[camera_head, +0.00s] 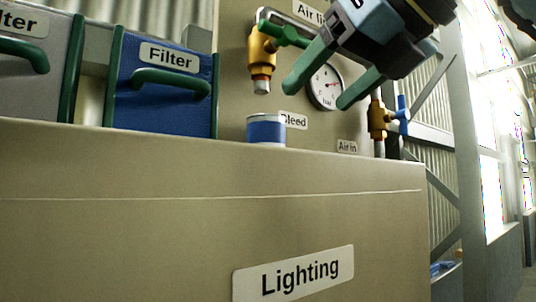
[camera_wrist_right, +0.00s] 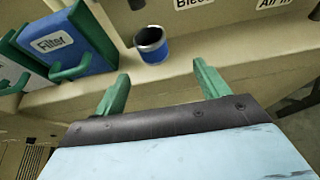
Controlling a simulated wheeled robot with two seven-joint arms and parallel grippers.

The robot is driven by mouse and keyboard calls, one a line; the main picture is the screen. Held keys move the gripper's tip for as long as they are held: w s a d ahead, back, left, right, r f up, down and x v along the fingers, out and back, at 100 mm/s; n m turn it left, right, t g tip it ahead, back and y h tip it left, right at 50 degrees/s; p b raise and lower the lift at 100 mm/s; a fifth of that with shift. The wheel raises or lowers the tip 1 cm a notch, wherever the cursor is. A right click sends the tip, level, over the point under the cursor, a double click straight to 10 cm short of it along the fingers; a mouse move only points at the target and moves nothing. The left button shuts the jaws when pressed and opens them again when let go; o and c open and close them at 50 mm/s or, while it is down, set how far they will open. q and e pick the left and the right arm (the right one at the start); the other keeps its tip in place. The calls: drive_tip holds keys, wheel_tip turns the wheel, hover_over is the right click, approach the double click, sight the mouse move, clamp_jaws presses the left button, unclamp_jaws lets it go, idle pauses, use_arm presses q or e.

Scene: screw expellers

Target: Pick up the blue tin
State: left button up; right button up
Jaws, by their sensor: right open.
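The blue tin (camera_head: 266,130) stands upright on top of the beige cabinet, with a pale band at its top edge, under the brass valve. It also shows in the right wrist view (camera_wrist_right: 151,45), where its open top and dark inside are visible. My right gripper (camera_head: 318,97) is open and empty, up and to the right of the tin in the head view. In the right wrist view, its two green fingers (camera_wrist_right: 160,85) stand apart and the tin is beyond them, not touching either. My left gripper is not in view.
A blue filter panel (camera_head: 165,105) with a green handle stands left of the tin. A brass valve (camera_head: 261,62) hangs above it. A gauge (camera_head: 325,87) and another brass valve (camera_head: 378,120) are to the right.

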sight(276, 121)
drive_tip(key=w+a, duration=0.1)
drive_tip(key=w+a+f+p, duration=0.1)
drive_tip(key=w+a, duration=0.1)
drive_tip(key=a, duration=0.1)
drive_tip(key=shift+a+f, duration=0.1)
drive_tip(key=shift+f, duration=0.25)
drive_tip(key=p+x, duration=0.1)
drive_tip(key=x, duration=0.2)
drive_tip(key=shift+r+p, duration=0.15)
drive_tip(key=shift+p, duration=0.25)
drive_tip(key=p+x, duration=0.1)
drive_tip(key=x, duration=0.2)
drive_tip(key=shift+w+a, duration=0.1)
drive_tip(key=shift+w, duration=0.25)
drive_tip(key=shift+w+a, duration=0.15)
drive_tip(key=c, duration=1)
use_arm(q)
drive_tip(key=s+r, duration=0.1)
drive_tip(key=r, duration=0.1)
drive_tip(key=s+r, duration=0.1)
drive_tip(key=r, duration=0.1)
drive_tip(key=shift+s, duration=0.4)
use_arm(e)
drive_tip(key=shift+c, duration=0.7)
